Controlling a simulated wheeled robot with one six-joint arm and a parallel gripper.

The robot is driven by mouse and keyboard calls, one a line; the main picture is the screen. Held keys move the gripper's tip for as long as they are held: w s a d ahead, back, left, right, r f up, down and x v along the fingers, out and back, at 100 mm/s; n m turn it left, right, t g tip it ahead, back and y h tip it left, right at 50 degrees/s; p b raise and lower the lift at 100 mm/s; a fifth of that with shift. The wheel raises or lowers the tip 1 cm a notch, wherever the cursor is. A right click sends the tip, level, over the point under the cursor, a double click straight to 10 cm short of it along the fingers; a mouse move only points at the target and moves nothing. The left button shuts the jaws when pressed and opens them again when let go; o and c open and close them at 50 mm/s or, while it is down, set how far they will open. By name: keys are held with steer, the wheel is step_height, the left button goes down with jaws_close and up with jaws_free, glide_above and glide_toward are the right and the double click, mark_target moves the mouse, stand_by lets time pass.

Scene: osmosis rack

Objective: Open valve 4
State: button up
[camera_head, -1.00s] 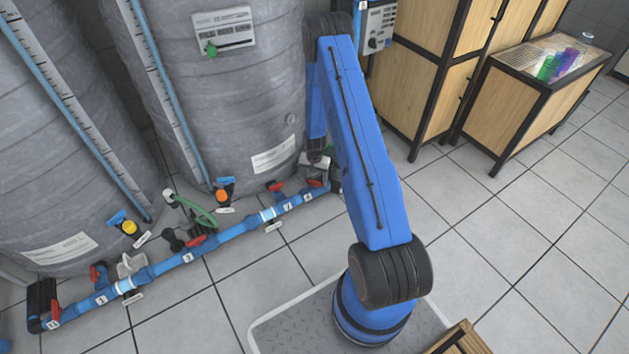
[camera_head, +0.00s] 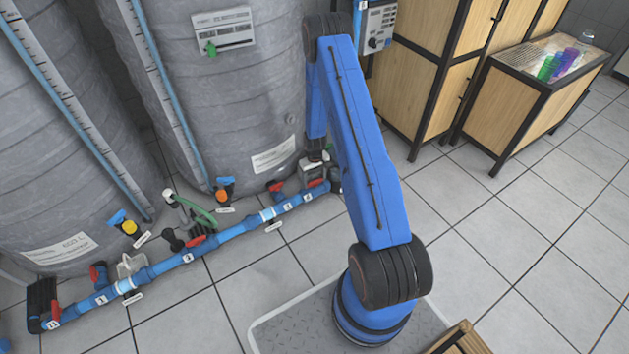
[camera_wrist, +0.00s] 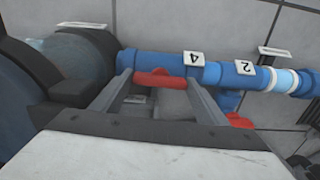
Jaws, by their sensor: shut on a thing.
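Valve 4 has a red handle (camera_wrist: 157,79) on the blue pipe, beside a white label marked 4 (camera_wrist: 194,58) that appears upside down in the wrist view. The handle lies roughly along the pipe. My gripper (camera_wrist: 156,75) has one finger at each end of the handle and is shut on it. In the head view my gripper (camera_head: 313,170) is low at the right end of the pipe, right over the red handle (camera_head: 317,183). My arm and gripper hide part of the valve there.
A large grey tank (camera_head: 225,100) stands close behind. A wooden cabinet (camera_head: 420,70) is at right.

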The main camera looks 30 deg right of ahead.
steer(key=shift+n, duration=0.4)
steer(key=o, duration=1)
steer(key=shift+o, duration=0.2)
step_height(320, 180, up, 17)
steer(key=shift+r, duration=0.2)
stand_by(0.4)
